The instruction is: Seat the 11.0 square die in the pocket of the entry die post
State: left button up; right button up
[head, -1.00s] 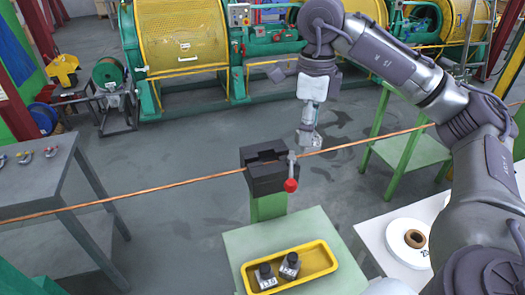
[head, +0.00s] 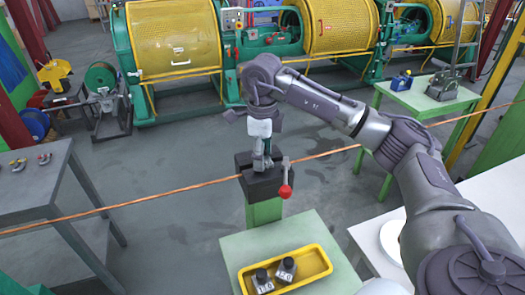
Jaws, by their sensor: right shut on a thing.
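The entry die post is a dark block (head: 270,187) on a green stand, with a red-knobbed lever (head: 285,190) at its right side. My right gripper (head: 262,163) points straight down over the middle of the block and is shut on the die. The die is mostly hidden by the fingers and block here, so its number cannot be read. I cannot tell whether it sits in the pocket or just above it. My left gripper is not in view.
A copper wire (head: 130,203) runs across the view at the block's height. A yellow tray (head: 322,262) with two dark dies (head: 286,268) stands on a green table in front. A grey table (head: 35,185) is at left, a green table (head: 410,100) at back right.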

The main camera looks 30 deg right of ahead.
jog(key=shift+a+f, duration=0.1)
jog(key=o, duration=1.5)
jog(key=shift+o, duration=0.2)
jog(key=shift+r, duration=0.5)
notch_tip(320, 180, up, 3)
jog(key=shift+r+b, duration=0.1)
jog(key=shift+b, duration=0.65)
notch_tip(320, 180, up, 8)
jog(key=p, duration=0.1)
